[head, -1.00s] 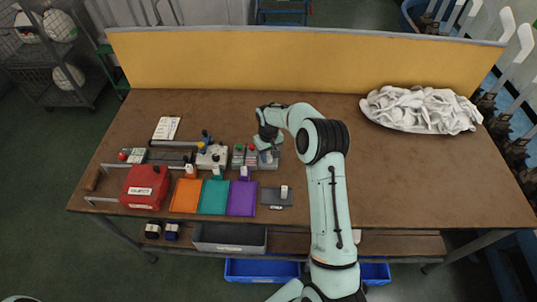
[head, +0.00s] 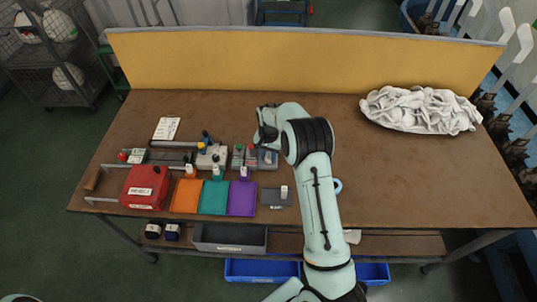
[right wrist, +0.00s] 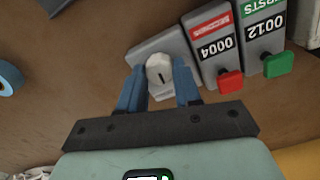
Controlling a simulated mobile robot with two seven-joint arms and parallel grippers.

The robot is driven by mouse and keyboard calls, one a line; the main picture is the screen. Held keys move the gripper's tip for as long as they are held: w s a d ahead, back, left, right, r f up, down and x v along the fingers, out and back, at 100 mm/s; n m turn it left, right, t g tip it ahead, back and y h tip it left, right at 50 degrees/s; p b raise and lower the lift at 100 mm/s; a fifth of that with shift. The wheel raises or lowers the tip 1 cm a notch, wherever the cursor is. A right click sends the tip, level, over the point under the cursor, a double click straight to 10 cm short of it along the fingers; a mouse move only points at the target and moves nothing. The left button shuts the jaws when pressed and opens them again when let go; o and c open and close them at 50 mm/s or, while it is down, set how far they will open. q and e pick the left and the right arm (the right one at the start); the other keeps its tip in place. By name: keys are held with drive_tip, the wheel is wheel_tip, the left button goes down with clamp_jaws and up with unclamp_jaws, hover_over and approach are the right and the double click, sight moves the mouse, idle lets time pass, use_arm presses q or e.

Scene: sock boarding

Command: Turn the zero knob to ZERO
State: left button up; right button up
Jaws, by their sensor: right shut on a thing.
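The zero knob (right wrist: 158,75) is a small pale knob with a dark line on its face. It sits on a grey box (right wrist: 160,48), which also shows in the head view (head: 268,160) at the right end of the counter row. My right gripper (right wrist: 160,88) has its blue fingers on both sides of the knob, shut on it. In the head view my right gripper (head: 266,136) is at the box, and the knob is hard to make out there. Any ZERO marking is not legible. My left gripper is not in view.
A red-button counter reading 0004 (right wrist: 222,47) and a green-button counter reading 0012 (right wrist: 264,38) stand close beside the box. Orange, teal and purple pads (head: 242,198) lie in front. A blue ring (right wrist: 9,78) and white socks (head: 423,110) lie on the table (head: 420,180).

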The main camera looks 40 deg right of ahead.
sight(269, 157)
drive_tip(key=m, duration=0.4)
drive_tip(key=shift+m, duration=2.2)
drive_tip(key=o, duration=1)
drive_tip(key=shift+o, duration=0.2)
wheel_tip(269, 157, up, 14)
drive_tip(key=shift+f, duration=0.25)
